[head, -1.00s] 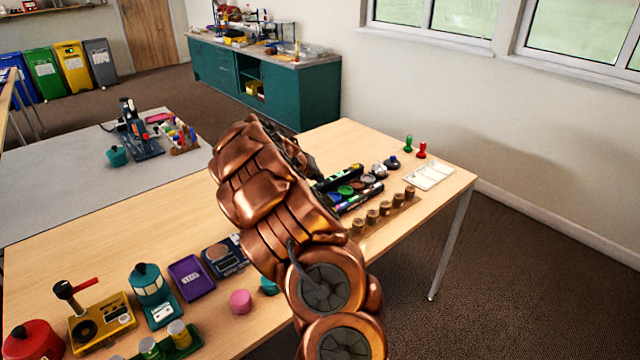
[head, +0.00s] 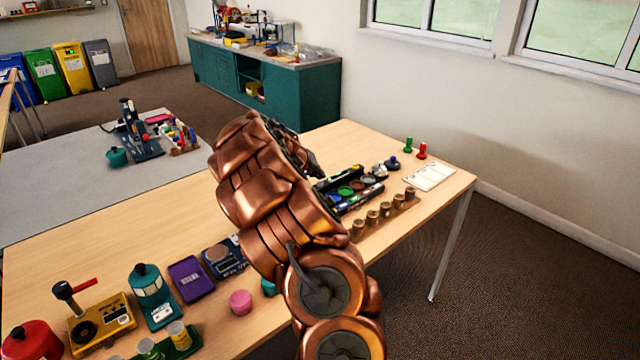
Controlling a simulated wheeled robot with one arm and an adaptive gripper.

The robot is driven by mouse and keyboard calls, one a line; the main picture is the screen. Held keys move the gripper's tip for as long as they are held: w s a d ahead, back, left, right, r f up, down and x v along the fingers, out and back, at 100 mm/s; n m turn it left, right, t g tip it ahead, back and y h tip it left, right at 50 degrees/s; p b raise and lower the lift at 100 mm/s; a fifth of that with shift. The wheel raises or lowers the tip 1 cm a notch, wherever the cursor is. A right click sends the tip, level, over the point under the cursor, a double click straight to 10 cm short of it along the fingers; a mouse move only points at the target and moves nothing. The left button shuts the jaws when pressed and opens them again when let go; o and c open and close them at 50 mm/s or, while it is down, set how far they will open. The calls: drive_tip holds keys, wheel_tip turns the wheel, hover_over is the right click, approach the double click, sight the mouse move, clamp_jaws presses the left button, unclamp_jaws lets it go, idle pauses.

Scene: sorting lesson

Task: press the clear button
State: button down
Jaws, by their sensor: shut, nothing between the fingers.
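My gripper (head: 312,164) shows only in part past the edge of my copper arm, over the far half of the wooden table (head: 90,240); its fingers look shut and hold nothing visible. It is left of a dark tray with round coloured pieces and markers (head: 350,188). I cannot make out a button marked clear. A dark blue device with a round plate (head: 218,254) lies left of my arm, partly covered by it. My arm hides the table behind it.
Left of the blue device are a purple tray (head: 190,279), a teal device (head: 150,290) and a yellow device (head: 100,322) with a red lever. A pink cylinder (head: 240,302) stands near the arm. Several brown cylinders (head: 372,218) line the right front. The table's left middle is clear.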

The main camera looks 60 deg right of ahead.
sight(318, 184)
drive_tip(key=shift+r, duration=0.15)
drive_tip(key=shift+r+p, duration=0.5)
drive_tip(key=shift+r, duration=1.9)
